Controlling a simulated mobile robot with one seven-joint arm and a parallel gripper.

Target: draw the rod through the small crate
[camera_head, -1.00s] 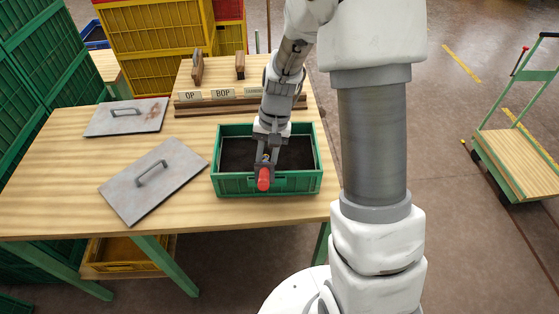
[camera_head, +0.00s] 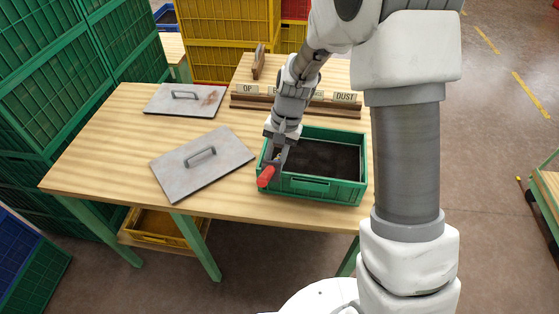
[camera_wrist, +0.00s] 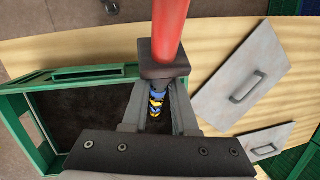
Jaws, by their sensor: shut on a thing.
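The small crate (camera_head: 345,187) is green, with dark contents filling its inside, and stands on the wooden table. It also shows at the left in the wrist view (camera_wrist: 60,81). My gripper (camera_wrist: 160,100) is shut on the rod, which has a red handle (camera_head: 266,176) and a dark collar. Below the collar, a shaft with yellow and blue bands (camera_wrist: 157,103) shows between the fingers. In the head view my gripper (camera_head: 277,160) is at the crate's left end. The rod's lower end is hidden, and I cannot tell whether it is in the dark contents.
Two grey metal lids with handles lie on the table, a near one (camera_head: 202,163) and a far one (camera_head: 185,98). A wooden rack with labels (camera_head: 295,104) stands behind the crate. Stacked green and yellow crates (camera_head: 230,40) are behind the table.

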